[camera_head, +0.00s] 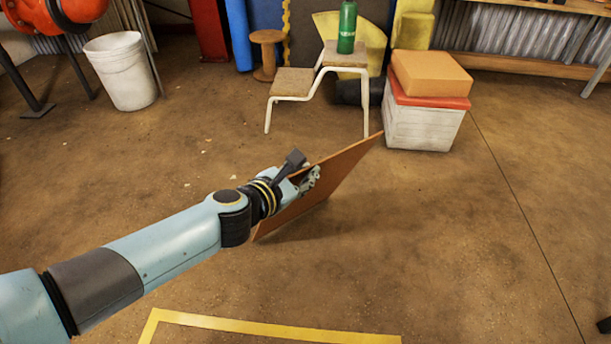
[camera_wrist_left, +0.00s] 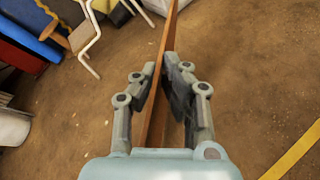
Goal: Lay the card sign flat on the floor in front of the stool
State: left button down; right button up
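The card sign (camera_head: 335,175) is a thin brown board, tilted on edge above the floor in front of the stool. My left gripper (camera_head: 312,180) has its fingers on both faces of the board. In the left wrist view the board (camera_wrist_left: 160,65) shows nearly edge-on between the fingers of my left gripper (camera_wrist_left: 168,82). The stool (camera_head: 292,83) has white legs and two wooden steps, and stands behind the card. Its white frame and seat also show at the upper left of the left wrist view (camera_wrist_left: 82,38). My right gripper is not in view.
A green bottle (camera_head: 347,28) stands on the stool's upper step. A white crate (camera_head: 420,128) with a red lid and an orange box (camera_head: 430,73) is right of it. A white bucket (camera_head: 122,72) is at left. Yellow floor tape (camera_head: 260,327) lies nearest. The floor between is clear.

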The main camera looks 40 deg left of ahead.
pick_arm(q)
jog(key=c, duration=1.5)
grip_release()
jog(key=a+b+v, duration=0.1)
jog(key=v, duration=1.1)
jog(key=s+d+m+g+h, duration=0.3)
jog(key=d+m, duration=0.5)
jog(key=m, duration=0.8)
jog(key=s+a+m+g, duration=0.1)
jog(key=s+m, duration=0.2)
jog(key=m, duration=0.2)
jog(key=s+a+f+m+g+y, duration=0.1)
jog(key=s+m, duration=0.2)
jog(key=m, duration=0.2)
jog(key=s+f+m+g, duration=0.1)
jog(key=s+m, duration=0.2)
jog(key=m, duration=0.3)
jog(key=shift+a+y, duration=0.4)
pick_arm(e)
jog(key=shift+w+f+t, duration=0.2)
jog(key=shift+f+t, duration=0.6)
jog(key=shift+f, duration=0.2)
